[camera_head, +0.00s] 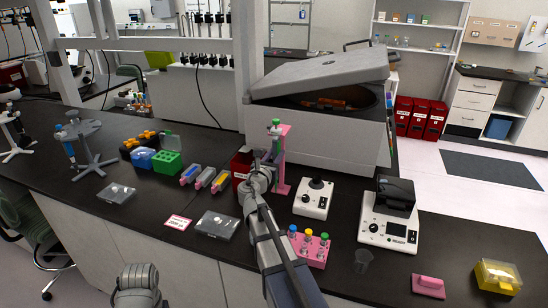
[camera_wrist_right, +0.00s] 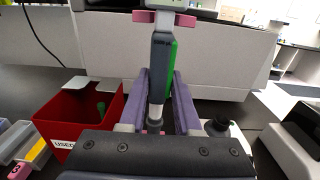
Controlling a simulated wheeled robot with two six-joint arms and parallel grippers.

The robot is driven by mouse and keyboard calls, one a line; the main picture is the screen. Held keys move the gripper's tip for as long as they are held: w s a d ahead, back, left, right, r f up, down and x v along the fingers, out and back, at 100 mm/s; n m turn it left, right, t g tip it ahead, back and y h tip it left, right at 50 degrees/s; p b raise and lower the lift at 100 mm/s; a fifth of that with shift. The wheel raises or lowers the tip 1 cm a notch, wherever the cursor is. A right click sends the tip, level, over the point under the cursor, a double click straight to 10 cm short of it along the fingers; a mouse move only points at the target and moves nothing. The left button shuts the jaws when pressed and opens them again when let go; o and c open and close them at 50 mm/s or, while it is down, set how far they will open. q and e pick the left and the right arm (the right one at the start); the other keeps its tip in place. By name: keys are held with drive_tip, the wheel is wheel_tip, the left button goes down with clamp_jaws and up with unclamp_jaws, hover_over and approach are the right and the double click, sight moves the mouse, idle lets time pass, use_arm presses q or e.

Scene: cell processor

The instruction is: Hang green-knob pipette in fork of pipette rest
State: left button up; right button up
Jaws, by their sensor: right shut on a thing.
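The green-knob pipette (camera_head: 276,132) is upright at the middle of the bench in the head view. My right gripper (camera_head: 268,168) is shut on its body. In the right wrist view the dark pipette body with a green stripe (camera_wrist_right: 162,60) stands between the purple fingers of the gripper (camera_wrist_right: 160,82). The pink pipette rest (camera_head: 284,165) stands right beside the pipette. Its pink fork ends (camera_wrist_right: 143,16) show on both sides of the pipette's upper part; whether the pipette bears on them I cannot tell. My left gripper is out of view.
A red "USED" bin (camera_wrist_right: 78,118) stands just left of the gripper. A large centrifuge (camera_head: 320,115) is behind. A small knobbed mixer (camera_head: 314,199) is at right, and a pink rack with coloured-cap tubes (camera_head: 310,248) is in front. A grey pipette stand (camera_head: 88,150) is far left.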

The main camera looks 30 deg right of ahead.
sight(275, 156)
drive_tip(key=shift+w+d, duration=0.35)
drive_tip(key=shift+d, duration=0.05)
drive_tip(key=shift+w+d, duration=0.45)
drive_tip(key=shift+d, duration=0.05)
drive_tip(key=shift+f, duration=0.2)
idle(1.1)
drive_tip(key=o, duration=0.8)
drive_tip(key=shift+o, duration=0.2)
drive_tip(key=shift+s+a, duration=0.1)
drive_tip(key=v, duration=0.7)
drive_tip(key=shift+s+a, duration=0.2)
drive_tip(key=shift+s, duration=0.05)
